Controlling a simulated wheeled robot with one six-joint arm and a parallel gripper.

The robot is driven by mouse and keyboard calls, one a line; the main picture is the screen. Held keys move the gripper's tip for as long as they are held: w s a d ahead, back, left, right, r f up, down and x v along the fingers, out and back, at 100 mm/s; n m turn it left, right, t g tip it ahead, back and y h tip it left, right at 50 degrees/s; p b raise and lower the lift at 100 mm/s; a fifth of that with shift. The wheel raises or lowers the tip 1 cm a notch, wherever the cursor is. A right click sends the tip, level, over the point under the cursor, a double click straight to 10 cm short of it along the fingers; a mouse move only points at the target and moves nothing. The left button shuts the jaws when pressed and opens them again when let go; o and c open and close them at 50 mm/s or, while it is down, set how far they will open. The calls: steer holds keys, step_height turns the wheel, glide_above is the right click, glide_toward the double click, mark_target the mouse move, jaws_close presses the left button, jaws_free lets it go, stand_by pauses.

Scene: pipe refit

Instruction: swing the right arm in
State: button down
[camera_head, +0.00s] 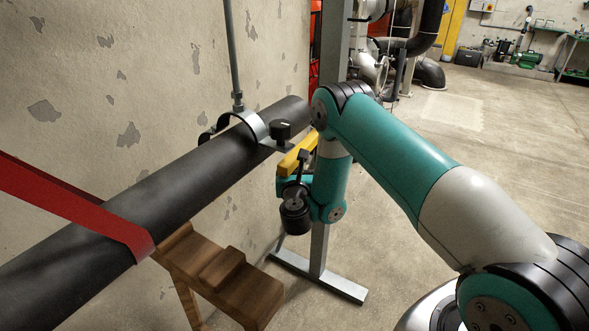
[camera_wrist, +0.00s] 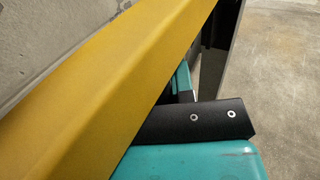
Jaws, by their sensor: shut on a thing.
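A yellow bar (camera_head: 296,157), which looks like the arm to be swung, runs beside the grey upright post (camera_head: 336,50), below the far end of the black pipe (camera_head: 190,170). The bar also fills the upper left of the wrist view (camera_wrist: 100,75) as a long slanted beam. My gripper (camera_head: 303,157) is at the bar, with a black part of it standing against the bar's near side, and is shut on it. The fingertips are mostly hidden, and where the bar joins the post is hidden behind my arm.
A metal hanger clamp (camera_head: 256,127) on a rod holds the pipe. A red strap (camera_head: 75,208) crosses it at the left, above a wooden support (camera_head: 225,275). The post's foot (camera_head: 318,277) stands on the floor. Open floor (camera_head: 500,150) lies to the right.

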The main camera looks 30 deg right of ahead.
stand_by(0.3)
steer(key=c, duration=1)
jaws_free()
steer(key=shift+s, duration=0.15)
